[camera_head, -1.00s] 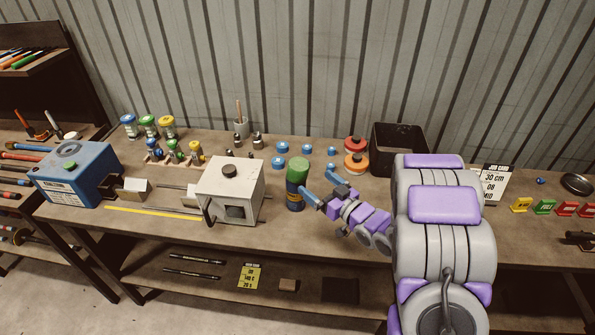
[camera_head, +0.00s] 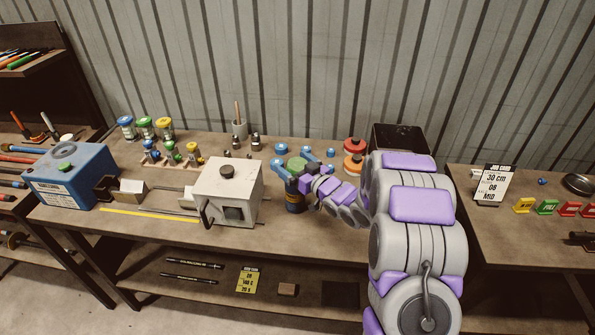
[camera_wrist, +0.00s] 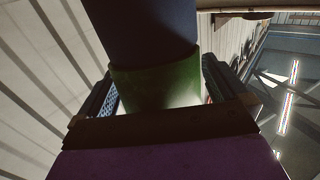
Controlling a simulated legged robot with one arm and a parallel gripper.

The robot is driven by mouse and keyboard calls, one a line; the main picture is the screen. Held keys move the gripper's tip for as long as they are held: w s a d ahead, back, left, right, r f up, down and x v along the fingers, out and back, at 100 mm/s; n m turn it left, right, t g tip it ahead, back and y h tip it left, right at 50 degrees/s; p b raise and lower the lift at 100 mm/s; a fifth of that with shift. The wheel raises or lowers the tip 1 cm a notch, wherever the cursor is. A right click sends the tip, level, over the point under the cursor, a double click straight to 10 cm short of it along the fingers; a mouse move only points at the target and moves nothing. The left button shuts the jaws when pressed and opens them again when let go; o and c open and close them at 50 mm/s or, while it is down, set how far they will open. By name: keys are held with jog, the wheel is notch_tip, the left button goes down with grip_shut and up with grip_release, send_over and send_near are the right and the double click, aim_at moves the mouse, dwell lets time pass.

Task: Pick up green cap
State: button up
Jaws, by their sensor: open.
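The green cap (camera_head: 297,162) sits on top of a dark blue canister (camera_head: 295,203) standing on the bench, right of the white box-shaped machine. My gripper (camera_head: 293,168) is open at the cap, with its blue fingers on either side of it. In the wrist view the green cap (camera_wrist: 155,86) lies between the two fingers, with the canister (camera_wrist: 150,35) above it in the picture. A small gap shows at the left finger; contact at the right finger is hard to tell. My gripper hides part of the cap and canister in the head view.
The white machine (camera_head: 228,190) stands close to the canister's left. Blue rings (camera_head: 281,149) and orange and red rolls (camera_head: 354,145) lie behind. A black bin (camera_head: 398,138) stands at the back right, partly hidden by my arm. Bare bench lies in front.

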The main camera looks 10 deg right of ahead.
jog(key=shift+c, duration=0.4)
jog(key=c, duration=1)
jog(key=shift+a, duration=0.1)
